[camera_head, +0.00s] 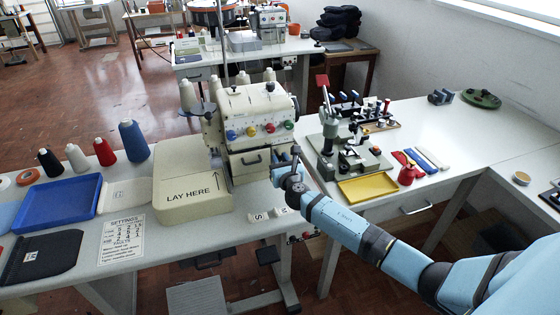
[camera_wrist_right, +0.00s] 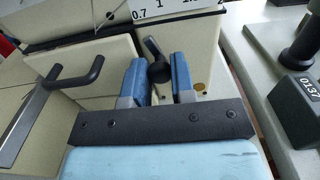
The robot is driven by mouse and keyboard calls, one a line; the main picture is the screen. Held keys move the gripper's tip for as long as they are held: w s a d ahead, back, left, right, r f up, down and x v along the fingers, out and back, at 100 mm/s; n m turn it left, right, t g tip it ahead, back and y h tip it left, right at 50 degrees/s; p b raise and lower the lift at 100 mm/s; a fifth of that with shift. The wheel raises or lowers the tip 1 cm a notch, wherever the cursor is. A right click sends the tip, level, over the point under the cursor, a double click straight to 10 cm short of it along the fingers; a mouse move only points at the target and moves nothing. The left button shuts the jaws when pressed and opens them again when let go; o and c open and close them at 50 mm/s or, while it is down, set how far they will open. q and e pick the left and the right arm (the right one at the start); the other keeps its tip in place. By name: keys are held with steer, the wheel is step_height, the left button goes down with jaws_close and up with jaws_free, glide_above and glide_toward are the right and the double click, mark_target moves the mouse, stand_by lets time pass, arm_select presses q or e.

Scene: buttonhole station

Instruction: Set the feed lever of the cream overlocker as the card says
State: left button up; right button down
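The cream overlocker (camera_head: 250,112) stands on the white table, with coloured dials across its front. The feed lever (camera_wrist_right: 158,71), dark with a rounded end, shows in the right wrist view near a white scale plate (camera_wrist_right: 172,8) marked 0.7, 1 and 2. In the head view this gripper (camera_head: 288,165) is at the machine's lower right, the lever hidden. The settings card (camera_head: 122,238) lies front left, too small to read surely. My left gripper is out of view.
A cream "LAY HERE" block (camera_head: 194,195) adjoins the machine. A blue tray (camera_head: 58,202) and thread cones (camera_head: 133,140) are at left. A grey-green device (camera_head: 345,155) and yellow tray (camera_head: 368,188) stand close right of my gripper. A handle (camera_wrist_right: 75,73) juts out in the wrist view.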

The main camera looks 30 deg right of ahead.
steer(key=d+m, duration=0.1)
steer(key=d+m+b, duration=0.1)
steer(key=m, duration=0.1)
steer(key=shift+s+m+b, duration=0.25)
steer(key=shift+m+b, duration=0.05)
steer(key=shift+d+m, duration=0.3)
steer(key=shift+m, duration=0.1)
steer(key=shift+s+r, duration=0.1)
steer(key=shift+d, duration=0.1)
steer(key=c, duration=1)
jaws_free()
steer(key=shift+o, duration=0.2)
